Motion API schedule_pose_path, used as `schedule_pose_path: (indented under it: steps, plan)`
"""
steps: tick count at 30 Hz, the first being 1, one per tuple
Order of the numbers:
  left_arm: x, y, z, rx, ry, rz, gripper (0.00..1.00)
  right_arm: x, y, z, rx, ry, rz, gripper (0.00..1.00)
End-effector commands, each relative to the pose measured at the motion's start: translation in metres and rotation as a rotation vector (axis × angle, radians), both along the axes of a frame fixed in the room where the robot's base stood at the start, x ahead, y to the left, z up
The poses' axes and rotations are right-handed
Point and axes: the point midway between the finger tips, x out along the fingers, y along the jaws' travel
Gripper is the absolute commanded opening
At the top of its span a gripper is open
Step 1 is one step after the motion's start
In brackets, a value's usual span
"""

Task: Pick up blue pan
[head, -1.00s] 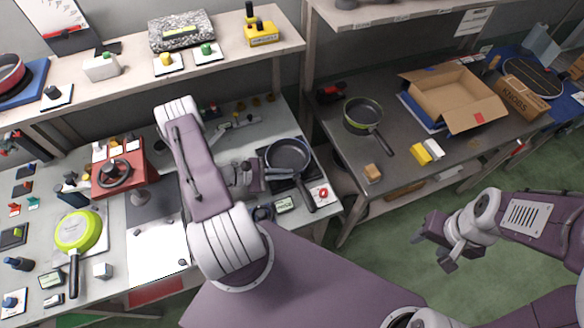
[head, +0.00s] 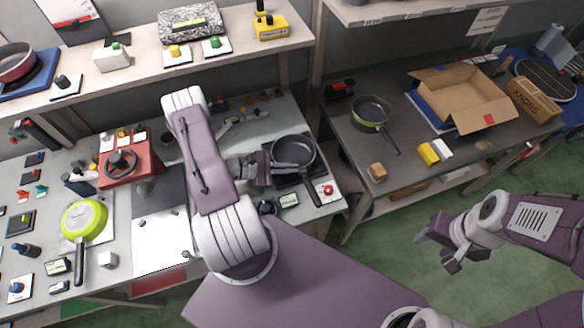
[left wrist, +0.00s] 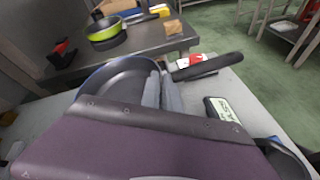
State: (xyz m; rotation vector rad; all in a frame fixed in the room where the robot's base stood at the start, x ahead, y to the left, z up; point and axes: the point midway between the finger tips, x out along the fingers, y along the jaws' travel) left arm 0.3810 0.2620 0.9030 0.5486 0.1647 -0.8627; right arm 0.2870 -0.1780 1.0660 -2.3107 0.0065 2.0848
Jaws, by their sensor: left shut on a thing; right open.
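The blue pan (head: 293,150) is dark blue-grey and sits at the right end of the left table, over a black square base. Its black handle points toward the front. My left gripper (head: 269,168) is shut on the pan's near-left rim. The left wrist view shows the pan's bowl (left wrist: 118,82) beside the gripper fingers (left wrist: 162,92), with the handle (left wrist: 207,66) to the right. Part of the bowl is hidden by my wrist. Whether the pan is clear of the base I cannot tell. My right gripper (head: 437,243) is open and empty above the floor.
A lime-green pan (head: 84,220) lies at the left of the table. A green-rimmed dark pan (head: 371,112) and an open cardboard box (head: 462,97) are on the right table. A red button (head: 328,189) and a small display (head: 289,200) lie close to the blue pan.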

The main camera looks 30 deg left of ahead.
Motion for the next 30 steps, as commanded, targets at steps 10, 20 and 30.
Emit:
schedule_pose_path:
  steps: [10, 20, 30]
  plan:
    - [0.0, -0.032, 0.051, -0.002, -0.001, -0.004, 0.0, 0.0, 0.0, -0.01, 0.0, 0.0, 0.0, 0.5]
    - [0.0, -0.101, 0.092, 0.0, -0.004, -0.005, 0.0, 0.0, 0.0, -0.022, 0.0, 0.0, 0.0, 0.5]
    - [0.001, -0.117, 0.104, 0.0, -0.004, 0.001, 0.0, 0.0, 0.0, -0.024, 0.0, 0.0, 0.0, 0.5]
